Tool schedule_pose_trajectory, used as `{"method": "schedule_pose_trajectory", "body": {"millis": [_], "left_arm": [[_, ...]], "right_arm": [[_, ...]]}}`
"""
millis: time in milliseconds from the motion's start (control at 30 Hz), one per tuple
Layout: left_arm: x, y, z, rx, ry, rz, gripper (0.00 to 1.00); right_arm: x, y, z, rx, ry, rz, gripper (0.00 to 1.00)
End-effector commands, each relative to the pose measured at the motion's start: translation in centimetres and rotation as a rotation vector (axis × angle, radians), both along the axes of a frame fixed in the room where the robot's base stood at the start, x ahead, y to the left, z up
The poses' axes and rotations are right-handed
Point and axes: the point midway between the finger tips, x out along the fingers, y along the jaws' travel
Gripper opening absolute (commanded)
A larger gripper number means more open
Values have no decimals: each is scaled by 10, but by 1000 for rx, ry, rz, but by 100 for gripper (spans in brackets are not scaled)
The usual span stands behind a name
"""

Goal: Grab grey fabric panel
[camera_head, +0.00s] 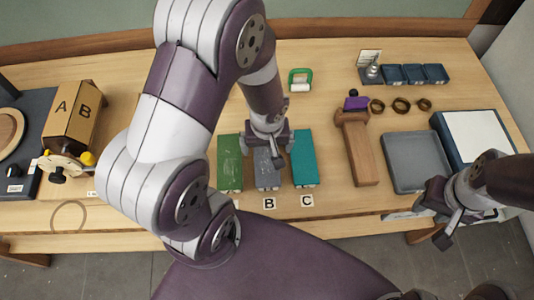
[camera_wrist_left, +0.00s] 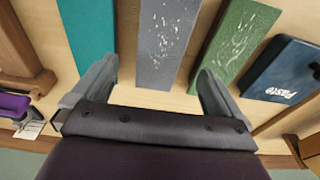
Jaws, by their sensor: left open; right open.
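The grey fabric panel (camera_head: 267,180) lies on the table between a green panel (camera_head: 230,165) and a teal panel (camera_head: 304,160). Its far part is hidden under my left gripper (camera_head: 268,152) in the head view. In the left wrist view, the grey panel (camera_wrist_left: 166,40) has white flecks and lies between the fingers of my open left gripper (camera_wrist_left: 155,90). The fingers are not closed on it. I cannot tell the exact height above it. My right gripper (camera_head: 447,212) is open and empty at the table's front right, by the grey tray.
Letter tiles B (camera_head: 269,203) and C (camera_head: 307,200) lie in front of the panels. A wooden block tool (camera_head: 356,150) and grey tray (camera_head: 415,162) are to the right. A box marked A and B (camera_head: 73,115) stands left. A paste container (camera_wrist_left: 285,70) is beside the green panel.

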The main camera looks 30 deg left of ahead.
Motion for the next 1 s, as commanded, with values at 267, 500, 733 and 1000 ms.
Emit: {"method": "schedule_pose_trajectory", "body": {"millis": [267,500,733,1000], "left_arm": [[4,3,-48,0,2,-1,100],[5,4,-51,0,1,-1,100],[5,3,-51,0,1,-1,42],[5,3,-50,0,1,-2,42]], "right_arm": [[0,0,-8,0,-1,0,43],[0,0,-7,0,-1,0,43],[0,0,-7,0,-1,0,43],[0,0,-7,0,-1,0,43]]}}
